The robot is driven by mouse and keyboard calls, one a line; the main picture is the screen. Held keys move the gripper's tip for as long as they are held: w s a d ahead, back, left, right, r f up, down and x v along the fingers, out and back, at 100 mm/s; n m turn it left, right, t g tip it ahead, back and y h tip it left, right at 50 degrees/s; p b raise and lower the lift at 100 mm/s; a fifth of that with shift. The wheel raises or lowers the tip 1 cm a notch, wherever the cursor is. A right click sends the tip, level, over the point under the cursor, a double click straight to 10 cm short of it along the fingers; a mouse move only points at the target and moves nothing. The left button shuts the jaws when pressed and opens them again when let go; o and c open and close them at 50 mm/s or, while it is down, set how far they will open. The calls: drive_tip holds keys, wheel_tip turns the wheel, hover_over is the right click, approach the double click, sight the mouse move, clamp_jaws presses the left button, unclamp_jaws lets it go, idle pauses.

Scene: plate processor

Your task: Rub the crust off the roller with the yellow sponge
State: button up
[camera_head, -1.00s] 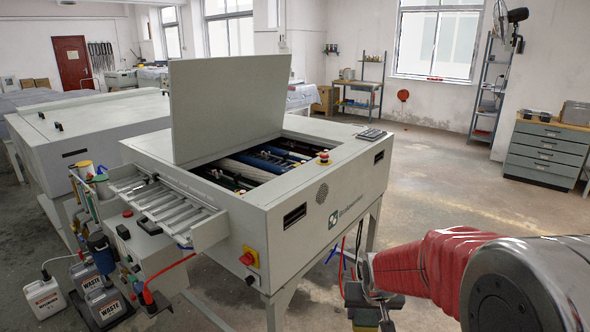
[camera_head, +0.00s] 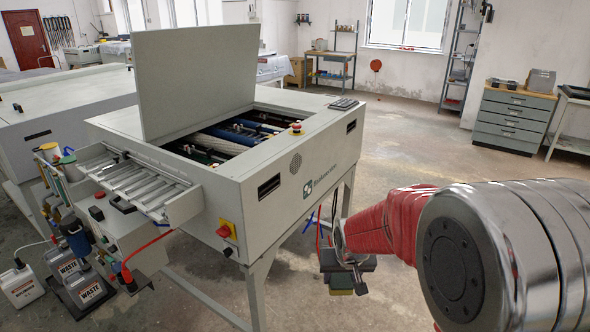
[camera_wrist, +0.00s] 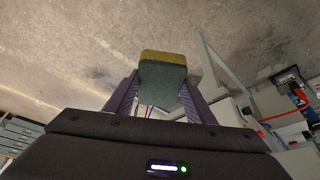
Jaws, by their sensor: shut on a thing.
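The yellow sponge (camera_wrist: 163,73) is between my gripper's (camera_wrist: 158,92) two fingers in the wrist view, with a dark green layer facing the camera and a yellow layer along its far edge. My gripper is shut on it. In the head view my gripper (camera_head: 342,284) hangs low at the right, beside the processor's front leg and apart from the machine. The sponge (camera_head: 341,292) shows small there. The rollers (camera_head: 213,142) lie inside the open processor (camera_head: 290,170), a pale one beside a blue one. Crust cannot be made out at this size.
The processor's lid (camera_head: 196,82) stands upright behind the opening. A feed tray (camera_head: 136,182) juts out at its left end. Open floor lies to the right, before the drawer cabinet (camera_head: 512,118).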

drive_tip(key=s+d+f, duration=0.1)
drive_tip(key=f, duration=0.5)
drive_tip(key=s+d+f, duration=0.2)
drive_tip(key=f, duration=0.5)
drive_tip(key=shift+s+d+f, duration=0.15)
drive_tip(key=shift+s, duration=0.1)
drive_tip(key=shift+d, duration=0.1)
